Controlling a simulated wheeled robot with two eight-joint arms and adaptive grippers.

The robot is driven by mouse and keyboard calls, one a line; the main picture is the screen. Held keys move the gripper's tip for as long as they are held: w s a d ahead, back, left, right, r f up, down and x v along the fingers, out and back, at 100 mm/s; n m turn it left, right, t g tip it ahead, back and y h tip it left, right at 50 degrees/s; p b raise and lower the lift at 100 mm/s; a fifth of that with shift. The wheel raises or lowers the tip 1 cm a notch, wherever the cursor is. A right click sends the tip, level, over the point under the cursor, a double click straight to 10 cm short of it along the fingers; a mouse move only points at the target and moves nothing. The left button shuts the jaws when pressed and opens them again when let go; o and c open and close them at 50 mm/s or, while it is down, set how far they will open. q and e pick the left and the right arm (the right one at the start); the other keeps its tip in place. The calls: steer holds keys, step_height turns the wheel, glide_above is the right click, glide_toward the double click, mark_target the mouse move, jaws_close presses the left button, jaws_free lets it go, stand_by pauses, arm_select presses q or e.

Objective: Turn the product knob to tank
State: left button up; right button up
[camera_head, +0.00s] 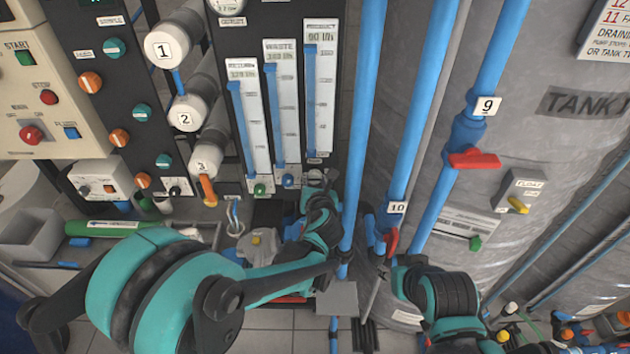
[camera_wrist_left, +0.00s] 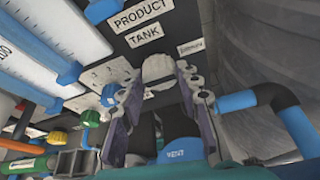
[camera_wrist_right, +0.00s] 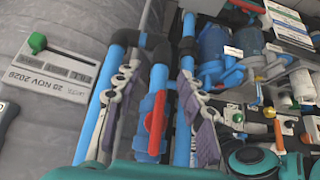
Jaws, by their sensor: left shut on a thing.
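The product knob (camera_wrist_left: 158,68) is a pale round knob on the black panel, beneath a label reading PRODUCT and TANK (camera_wrist_left: 142,26) in the left wrist view. A DRAIN label sits to its right. My left gripper (camera_wrist_left: 160,80) has its fingers on either side of the knob and is shut on it. The knob's pointer is not readable. In the head view my left gripper (camera_head: 319,178) is at the panel's lower right edge, and the knob is hidden there. My right gripper (camera_wrist_right: 158,82) is open, its fingers apart in front of blue pipes.
Flow meters (camera_head: 282,105) stand on the panel above my left gripper. A vertical blue pipe (camera_head: 362,120) passes close to its right. A red valve handle (camera_wrist_right: 156,122) shows between my right fingers; contact is not visible. A grey tank (camera_head: 540,130) fills the right side.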

arm_select(q)
steer(key=n+h, duration=0.2)
steer(key=shift+a+n+b, duration=0.2)
steer(key=shift+n+b, duration=0.1)
steer(key=shift+n, duration=0.1)
steer(key=n+h+b, duration=0.1)
steer(key=n+h, duration=0.1)
steer(key=n, duration=0.1)
steer(key=shift+a+f+b, duration=0.1)
steer(key=shift+b, duration=0.2)
steer(key=n+t+h+b, duration=0.1)
steer(key=n+h+b, duration=0.1)
steer(key=n+b, duration=0.1)
steer(key=shift+a+f+n, duration=0.1)
steer(key=shift+f+n, duration=0.05)
steer(key=shift+n, duration=0.45)
steer(key=shift+n+t+h+b, duration=0.7)
steer(key=shift+n+b, duration=0.4)
steer(key=shift+n, duration=0.3)
steer(key=o, duration=1.1)
steer(key=shift+o, duration=0.2)
